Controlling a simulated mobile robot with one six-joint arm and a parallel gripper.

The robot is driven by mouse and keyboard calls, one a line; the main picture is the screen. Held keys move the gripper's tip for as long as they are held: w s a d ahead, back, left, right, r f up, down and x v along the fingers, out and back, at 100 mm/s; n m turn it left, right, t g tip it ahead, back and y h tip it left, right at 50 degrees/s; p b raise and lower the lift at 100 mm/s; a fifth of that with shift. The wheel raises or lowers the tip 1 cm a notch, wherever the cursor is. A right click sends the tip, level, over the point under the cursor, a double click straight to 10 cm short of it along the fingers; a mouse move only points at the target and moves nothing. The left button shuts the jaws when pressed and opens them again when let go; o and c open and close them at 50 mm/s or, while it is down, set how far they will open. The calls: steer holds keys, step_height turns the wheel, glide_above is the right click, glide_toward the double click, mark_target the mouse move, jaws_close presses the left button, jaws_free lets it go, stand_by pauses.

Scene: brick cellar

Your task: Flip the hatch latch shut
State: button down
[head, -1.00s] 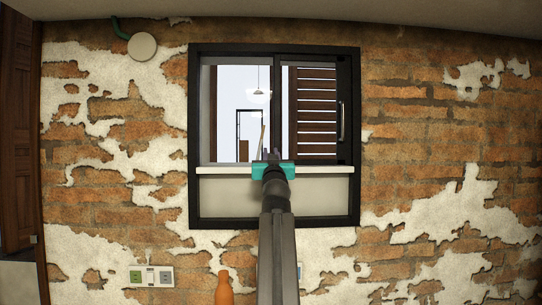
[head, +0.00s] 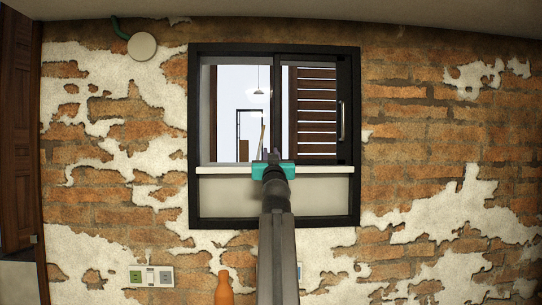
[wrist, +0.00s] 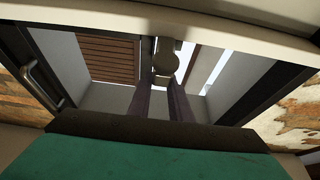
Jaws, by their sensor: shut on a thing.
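The hatch is a black-framed opening (head: 354,190) in the brick wall, with a sliding pane that has an upright metal handle (head: 341,121) on its right. My gripper (head: 272,153), with its teal body, reaches up to the middle of the hatch at the white sill. In the wrist view, the two dark fingers of my gripper (wrist: 160,88) are shut on the latch (wrist: 166,63), a small piece with a rounded face at the middle upright. In the head view the fingers and wrist hide the latch, and its exact angle cannot be told.
The white sill (head: 225,170) runs across the hatch just by my gripper. An orange bottle (head: 224,289) stands low, left of my arm. Wall sockets (head: 151,276) are at lower left, a round white cover (head: 142,46) at upper left. The wall on the right is clear.

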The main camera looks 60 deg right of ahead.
steer(key=shift+f, duration=0.15)
steer(key=c, duration=1.5)
jaws_free()
steer(key=shift+a, duration=0.15)
steer(key=shift+b+v, duration=1.3)
steer(key=shift+v, duration=5.5)
steer(key=shift+s, duration=0.15)
